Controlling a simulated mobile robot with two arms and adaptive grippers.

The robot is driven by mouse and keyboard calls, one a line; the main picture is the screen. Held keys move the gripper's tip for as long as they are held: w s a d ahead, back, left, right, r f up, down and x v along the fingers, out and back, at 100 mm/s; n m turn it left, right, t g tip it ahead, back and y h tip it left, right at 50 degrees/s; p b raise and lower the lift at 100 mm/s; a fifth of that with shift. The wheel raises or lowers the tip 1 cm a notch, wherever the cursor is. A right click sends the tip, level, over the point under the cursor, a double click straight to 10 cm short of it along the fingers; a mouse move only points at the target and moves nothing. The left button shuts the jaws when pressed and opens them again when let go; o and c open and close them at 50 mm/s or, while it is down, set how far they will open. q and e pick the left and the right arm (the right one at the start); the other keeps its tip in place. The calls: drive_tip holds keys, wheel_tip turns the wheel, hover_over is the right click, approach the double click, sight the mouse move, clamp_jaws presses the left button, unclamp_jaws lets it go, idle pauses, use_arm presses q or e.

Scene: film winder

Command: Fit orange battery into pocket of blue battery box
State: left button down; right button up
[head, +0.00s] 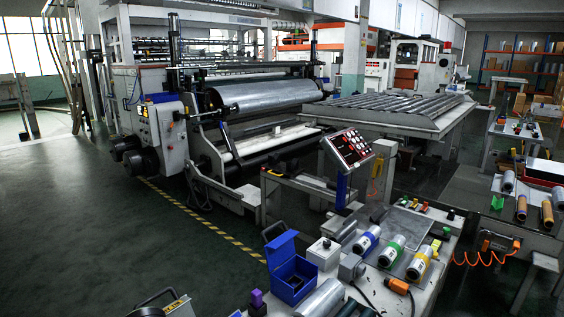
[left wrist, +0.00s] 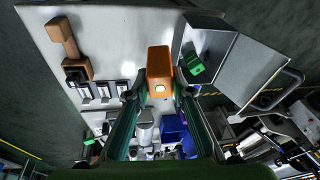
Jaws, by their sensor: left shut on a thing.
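The orange battery (left wrist: 159,62) is held between the fingertips of my left gripper (left wrist: 160,88) in the left wrist view; a round pale spot shows on its near end. The gripper is shut on it. In the head view the blue battery box (head: 292,281) stands on the bench at the lower middle with its lid raised. Its dark inside faces up, and the pocket's details are too small to make out. A blue shape (left wrist: 173,129), likely the box, shows below the battery in the left wrist view, partly hidden by a finger. Neither gripper shows in the head view.
A grey button box (head: 324,254) and several film rolls, one with a blue band (head: 366,241), stand right of the box. A silver cylinder (head: 318,300) lies in front of it. A purple block (head: 257,299) is to its left. Open floor lies farther left.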

use_arm(q)
drive_tip(key=r+n, duration=0.1)
drive_tip(key=r, duration=0.1)
drive_tip(key=r+n, duration=0.1)
drive_tip(key=r, duration=0.1)
drive_tip(key=d+r, duration=0.1)
drive_tip(key=r, duration=0.1)
drive_tip(key=shift+w+r+n+y, duration=0.15)
drive_tip(key=shift+w+n+y, duration=0.15)
drive_tip(key=shift+n+y, duration=0.1)
wheel_tip(320, 180, up, 7)
drive_tip(key=s+a+n+y, duration=0.1)
drive_tip(key=n, duration=0.3)
drive_tip(key=shift+s, duration=0.15)
